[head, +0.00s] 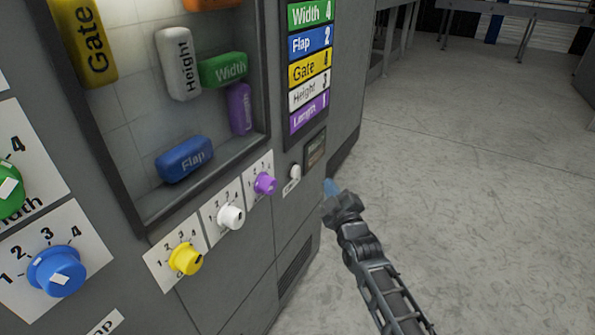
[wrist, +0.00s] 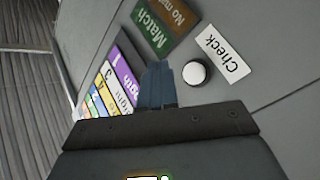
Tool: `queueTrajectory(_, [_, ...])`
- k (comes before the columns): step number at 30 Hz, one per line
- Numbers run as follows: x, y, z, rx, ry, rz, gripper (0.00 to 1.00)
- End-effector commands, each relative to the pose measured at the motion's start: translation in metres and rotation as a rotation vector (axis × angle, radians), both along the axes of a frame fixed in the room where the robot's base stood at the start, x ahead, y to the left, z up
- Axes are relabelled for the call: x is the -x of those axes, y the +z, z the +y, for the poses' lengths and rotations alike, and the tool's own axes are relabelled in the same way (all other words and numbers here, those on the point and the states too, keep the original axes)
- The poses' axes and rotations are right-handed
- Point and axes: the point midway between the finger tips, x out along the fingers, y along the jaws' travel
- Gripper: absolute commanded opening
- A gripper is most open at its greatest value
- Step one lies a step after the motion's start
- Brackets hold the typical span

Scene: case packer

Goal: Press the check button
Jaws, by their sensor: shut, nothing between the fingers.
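The check button is a small round white button on the grey machine front. In the head view the button (head: 295,171) is right of the purple knob, above a small label. In the wrist view the button (wrist: 196,73) is just right of my fingertips, with the "Check" label (wrist: 222,54) beside it. My gripper (head: 331,188) is shut and empty, to the right of the button in the head view. In the wrist view my gripper's blue fingers (wrist: 158,76) point toward the panel, beside the button. I cannot tell whether they touch the panel.
A small dark display (head: 315,150) sits above the button; the wrist view shows "Match" and "No match" fields (wrist: 168,22). A purple knob (head: 265,183), white knob (head: 230,217) and yellow knob (head: 186,259) lie left. Open floor (head: 470,200) is at right.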

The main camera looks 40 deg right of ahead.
Motion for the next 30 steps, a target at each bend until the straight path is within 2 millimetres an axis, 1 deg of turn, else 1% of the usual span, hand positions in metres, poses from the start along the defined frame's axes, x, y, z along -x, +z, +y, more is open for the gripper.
queueTrajectory(3, [-0.004,0.002,-0.002,0.001,-0.004,-0.001,0.0])
queueTrajectory(5, [-0.011,0.005,0.002,0.003,0.001,-0.002,0.0])
queueTrajectory(15, [-0.035,0.004,0.012,0.001,0.001,0.0,0.0])
queueTrajectory(18, [-0.046,0.003,0.015,0.003,0.001,-0.002,0.0])
queueTrajectory(21, [-0.052,0.002,0.018,0.002,0.001,0.0,0.0])
queueTrajectory(25, [-0.058,0.002,0.019,0.003,-0.001,-0.001,0.0])
queueTrajectory(30, [-0.059,0.001,0.02,0.003,-0.001,-0.001,0.0])
